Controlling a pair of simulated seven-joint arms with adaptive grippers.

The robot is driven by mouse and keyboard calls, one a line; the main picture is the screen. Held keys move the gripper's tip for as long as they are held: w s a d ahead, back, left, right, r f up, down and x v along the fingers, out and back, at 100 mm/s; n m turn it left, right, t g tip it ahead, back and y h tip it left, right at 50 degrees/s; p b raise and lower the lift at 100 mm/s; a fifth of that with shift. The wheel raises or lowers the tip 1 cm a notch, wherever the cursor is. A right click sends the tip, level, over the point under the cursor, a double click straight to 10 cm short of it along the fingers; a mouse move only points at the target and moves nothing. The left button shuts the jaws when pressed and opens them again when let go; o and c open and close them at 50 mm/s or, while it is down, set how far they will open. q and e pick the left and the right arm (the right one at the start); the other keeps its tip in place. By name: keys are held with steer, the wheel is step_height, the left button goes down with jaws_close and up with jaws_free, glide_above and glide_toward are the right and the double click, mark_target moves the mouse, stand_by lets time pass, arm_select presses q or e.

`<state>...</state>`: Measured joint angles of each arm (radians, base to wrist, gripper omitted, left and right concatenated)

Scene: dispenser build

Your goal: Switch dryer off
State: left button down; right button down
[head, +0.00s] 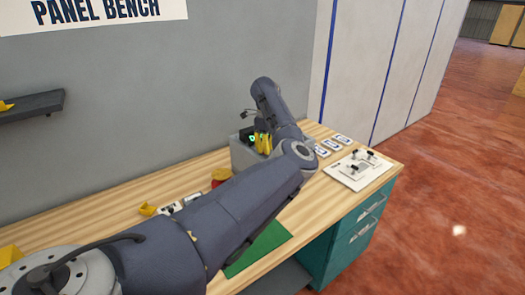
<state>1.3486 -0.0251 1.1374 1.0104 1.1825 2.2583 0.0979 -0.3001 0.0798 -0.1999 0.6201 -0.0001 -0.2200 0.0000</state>
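A grey box (240,157) stands on the bench against the wall, with a small green light (252,138) near its top. It may be the dryer, but no label on it can be read. My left arm crosses in front of it. My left gripper (262,141) is at the top of the box, small and partly hidden by the arm, among yellow and black parts. I cannot tell whether its fingers are open or shut, or whether they touch a switch. My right gripper is not in view.
A white board with black fittings (345,178) lies at the right end. Teal drawers (345,240) are below.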

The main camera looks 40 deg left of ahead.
arm_select(q)
steer(key=shift+f, duration=0.3)
steer(key=shift+r, duration=3.55)
